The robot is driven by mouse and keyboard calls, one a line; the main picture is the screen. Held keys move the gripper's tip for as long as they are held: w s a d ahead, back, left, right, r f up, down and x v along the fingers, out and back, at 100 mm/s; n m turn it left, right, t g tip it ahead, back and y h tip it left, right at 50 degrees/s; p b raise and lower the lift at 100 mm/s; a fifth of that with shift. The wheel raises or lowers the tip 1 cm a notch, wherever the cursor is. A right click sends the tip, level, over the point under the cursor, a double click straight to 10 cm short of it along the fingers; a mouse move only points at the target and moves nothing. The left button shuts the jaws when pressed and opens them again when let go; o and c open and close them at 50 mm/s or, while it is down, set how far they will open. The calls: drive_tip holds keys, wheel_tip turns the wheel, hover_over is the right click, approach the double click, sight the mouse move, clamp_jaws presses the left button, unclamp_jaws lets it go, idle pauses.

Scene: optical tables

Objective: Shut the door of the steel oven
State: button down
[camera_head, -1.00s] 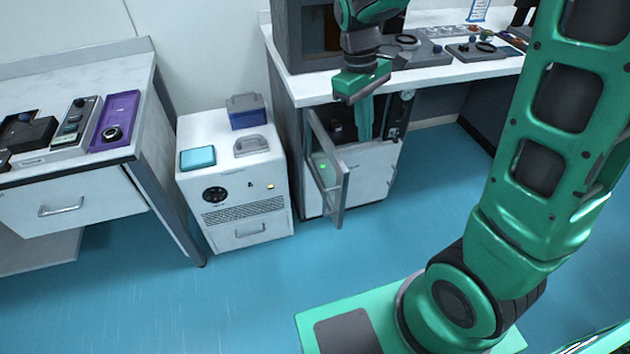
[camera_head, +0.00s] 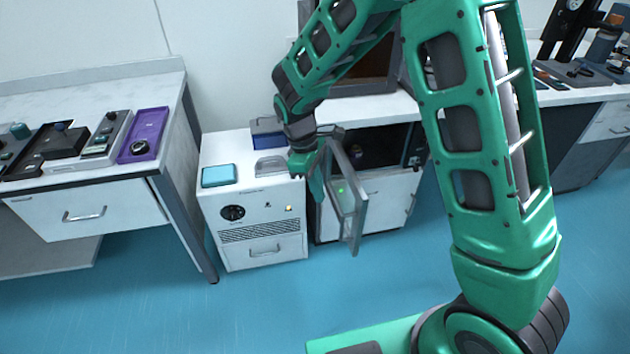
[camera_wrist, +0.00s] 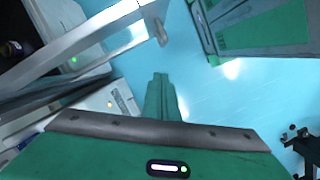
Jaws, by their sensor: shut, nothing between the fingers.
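A green light shows through or on the pane. My gripper (camera_head: 317,190) points down on the left, outer side of the door, very close to it; I cannot tell if they touch. In the wrist view my shut, empty fingers (camera_wrist: 160,95) are over the blue floor, and the door frame (camera_wrist: 85,42) crosses the upper left.
A white cabinet unit (camera_head: 262,225) with a dial and a drawer stands just left of my gripper, with a teal box (camera_head: 219,176) on top. A left bench (camera_head: 110,170) holds instruments and a purple tray (camera_head: 145,134). The blue floor (camera_head: 220,315) in front is clear.

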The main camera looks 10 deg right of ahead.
drive_tip(key=s+d+f, duration=0.2)
drive_tip(key=d+f, duration=0.2)
drive_tip(key=shift+s+f, duration=0.25)
drive_tip(key=shift+s, duration=0.05)
idle(0.4)
